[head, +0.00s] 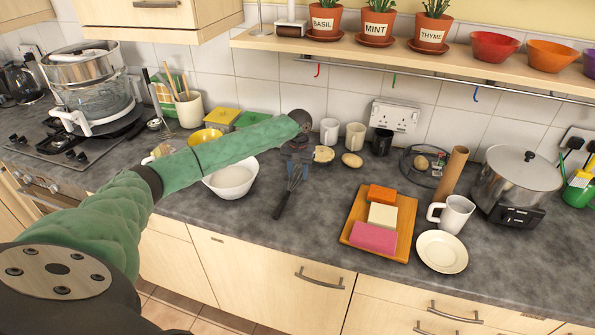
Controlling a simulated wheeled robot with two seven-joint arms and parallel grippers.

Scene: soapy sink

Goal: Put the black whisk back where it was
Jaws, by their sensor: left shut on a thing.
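The fingertips are small and dark here, so the exact grip is hard to make out. I cannot tell whether the whisk touches the worktop. My right gripper is not in view.
A white bowl (231,191) stands left of the whisk, partly under my left arm. An orange tray (352,237) with coloured blocks lies to the right, near a white mug (455,214) and a plate (442,252). Cups and a potato (352,160) sit behind. Worktop in front is clear.

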